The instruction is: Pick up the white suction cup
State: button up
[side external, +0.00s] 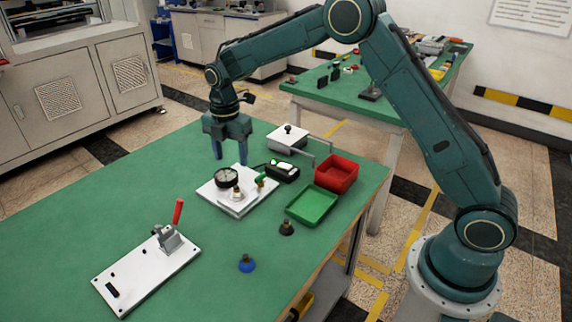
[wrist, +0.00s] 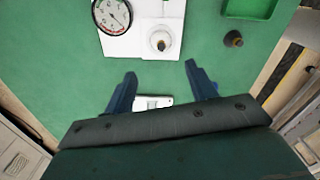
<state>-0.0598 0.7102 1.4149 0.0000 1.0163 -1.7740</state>
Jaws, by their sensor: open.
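The white suction cup (side external: 237,195) with its brass-coloured fitting stands on a white plate (side external: 238,208), close to a round dial gauge (side external: 226,178). In the wrist view the white suction cup (wrist: 160,41) is above the fingers, right of the gauge (wrist: 112,16). My gripper (side external: 231,160) points down, open, above the table behind the plate in the side view. In the wrist view its fingers (wrist: 157,76) are apart and clear of the cup. A small white object (wrist: 153,102) shows between them, partly hidden by the gripper body; I cannot tell what it is.
A black suction cup (side external: 287,229) and a blue one (side external: 246,264) stand on the green table. Right of the plate are a green tray (side external: 290,214), a red bin (side external: 336,172) and a black box (side external: 283,172). A toggle clamp (side external: 168,238) sits front left; the left table area is clear.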

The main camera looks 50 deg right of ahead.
aim_at(236, 186)
jog(key=shift+f, duration=3.1)
jog(key=shift+s+d+f, duration=0.1)
jog(key=shift+s+f, duration=0.05)
jog(key=shift+f, duration=2.45)
jog(key=c, duration=1.1)
jog(key=shift+r, duration=0.1)
notch_tip(236, 186, up, 20)
jog(key=shift+f, duration=0.1)
jog(key=shift+c, duration=0.3)
